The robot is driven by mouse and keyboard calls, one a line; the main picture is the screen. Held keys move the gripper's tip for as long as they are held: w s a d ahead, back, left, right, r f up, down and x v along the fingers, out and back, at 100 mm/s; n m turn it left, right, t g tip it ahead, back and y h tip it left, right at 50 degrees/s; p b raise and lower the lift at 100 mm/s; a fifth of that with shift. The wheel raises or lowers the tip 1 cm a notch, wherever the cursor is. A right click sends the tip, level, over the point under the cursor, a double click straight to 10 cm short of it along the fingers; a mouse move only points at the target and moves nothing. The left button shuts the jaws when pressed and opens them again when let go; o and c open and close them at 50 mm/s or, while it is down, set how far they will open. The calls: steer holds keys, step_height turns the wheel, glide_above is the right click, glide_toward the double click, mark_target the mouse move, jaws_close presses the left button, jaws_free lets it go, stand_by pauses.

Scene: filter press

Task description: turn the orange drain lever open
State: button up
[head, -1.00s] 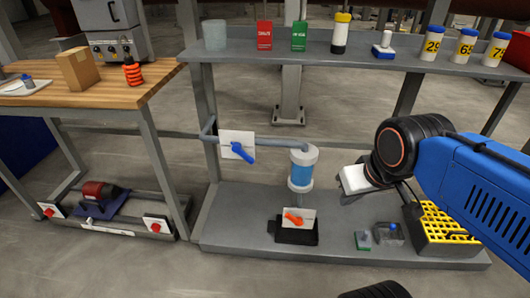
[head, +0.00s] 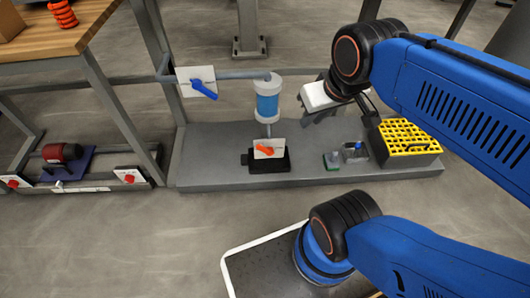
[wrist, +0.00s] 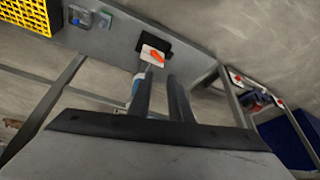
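The orange drain lever (head: 264,149) sits on a white plate (head: 270,143) above a black block, low on the grey lower shelf, below the blue-and-clear filter cylinder (head: 267,100). The lever lies nearly level in the head view, tilted slightly. In the wrist view the lever (wrist: 155,57) shows just beyond the fingertips, towards the upper middle. My gripper (wrist: 158,82) is open, with an empty gap between its two dark fingers. In the head view my gripper (head: 304,117) hangs right of the cylinder and above the lever, apart from both.
A blue lever (head: 203,88) on a white plate is on the pipe at upper left. Small green and grey items (head: 345,155) and a yellow-topped crate (head: 405,137) stand right of the drain lever. A wooden-topped bench (head: 50,35) is at left. Floor in front is open.

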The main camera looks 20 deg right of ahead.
steer(key=w+f+n+g+h, duration=0.1)
steer(key=w+f+n+g, duration=0.2)
steer(key=w, duration=0.8)
steer(key=n+g+h, duration=0.2)
steer(key=n, duration=0.5)
glide_above(260, 145)
steer(key=s+a, duration=0.2)
steer(key=s, duration=0.2)
step_height(260, 145, down, 16)
steer(key=w+a+f+n+g+h, duration=0.1)
steer(key=w+a+f+n, duration=0.15)
steer(key=f, duration=0.45)
steer(key=w+a+f+n, duration=0.1)
steer(key=w+f+n, duration=0.15)
steer(key=f, duration=0.35)
steer(key=shift+m, duration=0.3)
steer(key=x, duration=1.7)
steer(key=shift+w+d+f, duration=0.15)
steer(key=shift+w+f, duration=0.05)
jaws_close()
